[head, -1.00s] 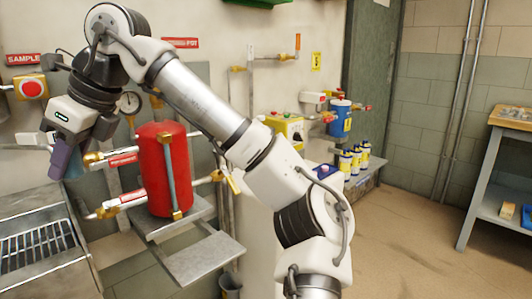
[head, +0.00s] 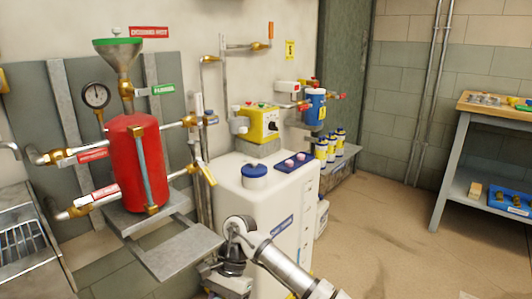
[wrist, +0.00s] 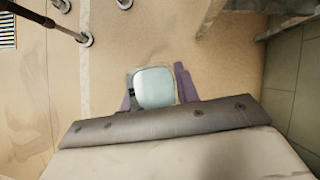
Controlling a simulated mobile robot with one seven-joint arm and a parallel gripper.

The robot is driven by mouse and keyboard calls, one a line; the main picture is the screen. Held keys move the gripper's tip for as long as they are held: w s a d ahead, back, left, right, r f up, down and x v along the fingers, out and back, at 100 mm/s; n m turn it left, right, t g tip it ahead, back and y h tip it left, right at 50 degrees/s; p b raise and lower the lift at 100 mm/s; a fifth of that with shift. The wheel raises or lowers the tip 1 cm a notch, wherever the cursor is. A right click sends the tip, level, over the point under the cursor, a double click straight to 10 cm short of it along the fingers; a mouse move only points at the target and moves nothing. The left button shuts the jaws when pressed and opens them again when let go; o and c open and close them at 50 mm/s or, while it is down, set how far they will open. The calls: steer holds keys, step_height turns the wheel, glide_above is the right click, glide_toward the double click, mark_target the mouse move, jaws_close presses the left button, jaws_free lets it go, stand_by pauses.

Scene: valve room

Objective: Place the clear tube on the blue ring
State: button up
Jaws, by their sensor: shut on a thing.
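My gripper (wrist: 155,92) shows in the wrist view with a purplish finger on each side of a pale, clear piece with a rounded-square end. I take this to be the clear tube (wrist: 154,86); it is held between the fingers, seen end-on above the floor. Its length is hidden. In the head view my arm reaches down in front of the white tank, and the fingertips and tube cannot be made out. I cannot pick out a blue ring for certain; a blue cap (head: 255,172) sits on top of the white tank (head: 262,205).
A red vessel (head: 137,165) with pipes and a metal shelf (head: 178,250) stand at left. A yellow box (head: 260,124) and a blue canister (head: 315,107) are behind the tank. A workbench (head: 490,104) stands at right. The floor (head: 390,230) between is open.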

steer(key=w+d+f+n+h, duration=0.1)
steer(key=d+f, duration=0.4)
steer(key=f, duration=0.5)
steer(key=w+d+f+n+h, duration=0.2)
steer(key=d+f+n, duration=0.2)
steer(key=f, duration=0.6)
steer(key=shift+w+d+f+n+g, duration=0.3)
steer(key=shift+w+d+g, duration=0.1)
steer(key=shift+d, duration=0.55)
steer(key=shift+d, duration=0.1)
step_height(320, 180, up, 9)
steer(key=w+m+t+y+p, duration=0.2)
steer(key=m+y+p, duration=0.3)
steer(key=m+p, duration=0.8)
steer(key=shift+s+f+n+g+h+p, duration=0.35)
steer(key=shift+s+f+n+h+p, duration=0.35)
steer(key=shift+n, duration=1.45)
steer(key=shift+s+f+n+g+h+p, duration=0.35)
steer(key=shift+s+n+h, duration=0.55)
steer(key=shift+n, duration=1.3)
steer(key=shift+s+f+n+g+h+p, duration=0.35)
steer(key=shift+s+f+n+h, duration=0.45)
steer(key=shift+n, duration=1.35)
steer(key=shift+d+r, duration=0.1)
steer(key=shift+r, duration=0.05)
